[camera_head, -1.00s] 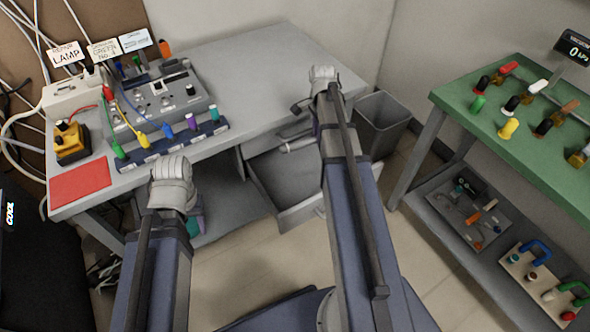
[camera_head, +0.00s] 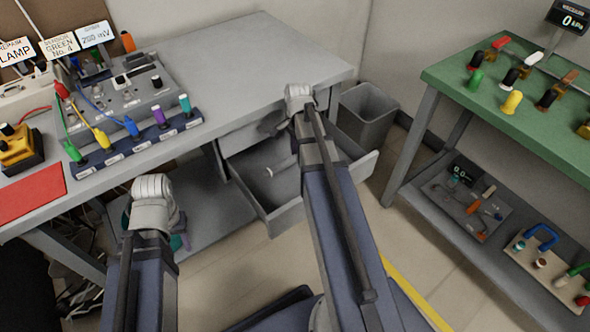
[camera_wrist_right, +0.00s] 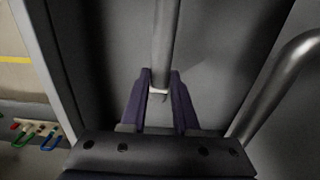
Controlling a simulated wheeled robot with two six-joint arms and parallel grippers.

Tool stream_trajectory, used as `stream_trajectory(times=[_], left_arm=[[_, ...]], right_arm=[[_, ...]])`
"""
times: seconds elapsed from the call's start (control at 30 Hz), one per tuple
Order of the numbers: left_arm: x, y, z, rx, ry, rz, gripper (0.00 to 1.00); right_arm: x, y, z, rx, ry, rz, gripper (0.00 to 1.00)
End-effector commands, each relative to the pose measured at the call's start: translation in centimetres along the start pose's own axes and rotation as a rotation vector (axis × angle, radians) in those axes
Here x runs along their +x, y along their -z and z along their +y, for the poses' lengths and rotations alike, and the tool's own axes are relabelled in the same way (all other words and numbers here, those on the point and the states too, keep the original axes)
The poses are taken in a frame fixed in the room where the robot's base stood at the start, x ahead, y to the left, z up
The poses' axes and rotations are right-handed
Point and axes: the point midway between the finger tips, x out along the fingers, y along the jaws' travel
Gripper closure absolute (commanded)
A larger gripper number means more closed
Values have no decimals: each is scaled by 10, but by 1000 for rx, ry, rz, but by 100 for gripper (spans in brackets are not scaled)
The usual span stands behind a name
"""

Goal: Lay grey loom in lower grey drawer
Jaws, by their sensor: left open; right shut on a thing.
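The lower grey drawer (camera_head: 320,197) stands open under the grey bench, to the right of the middle. My right gripper (camera_head: 274,122) is above it, mostly hidden behind my own wrist. In the right wrist view my right gripper (camera_wrist_right: 160,78) is shut on the grey loom (camera_wrist_right: 165,38), a straight grey rod with a pale end. The loom (camera_head: 283,167) shows as a short light bar over the drawer's opening; I cannot tell if it touches the bottom. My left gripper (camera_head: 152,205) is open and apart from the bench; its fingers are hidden.
The upper drawer (camera_head: 248,134) is shut just above. A curved metal handle (camera_wrist_right: 284,78) is close to my right gripper. A grey bin (camera_head: 368,115) stands right of the drawer, and a green-topped table (camera_head: 535,112) further right. Floor in front is free.

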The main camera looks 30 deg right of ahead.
Motion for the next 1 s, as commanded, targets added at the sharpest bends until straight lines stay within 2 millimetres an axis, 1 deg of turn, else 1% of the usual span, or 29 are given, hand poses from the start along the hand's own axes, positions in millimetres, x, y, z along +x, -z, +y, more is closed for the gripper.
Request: stream_trajectory(times=[0.03,0.1,0.2,0.4,0.47,0.57,0.7,0.8,1.0], left_arm=[[17,1,1,0,1,0,53],[28,2,2,1,3,0,53],[37,2,2,2,5,0,53],[36,2,2,2,7,0,53],[40,2,2,2,7,0,53],[49,3,3,2,8,0,53],[68,4,4,3,11,1,53],[75,5,4,4,12,1,53],[73,4,4,4,13,1,53]], right_arm=[[17,0,0,0,0,0,100],[28,0,0,0,0,0,100],[37,0,0,1,0,0,100],[37,0,0,1,0,0,100],[40,0,0,1,0,0,100],[50,0,0,1,0,0,100],[68,0,0,1,0,0,100],[76,0,0,1,0,0,100],[73,0,0,1,0,0,100]])
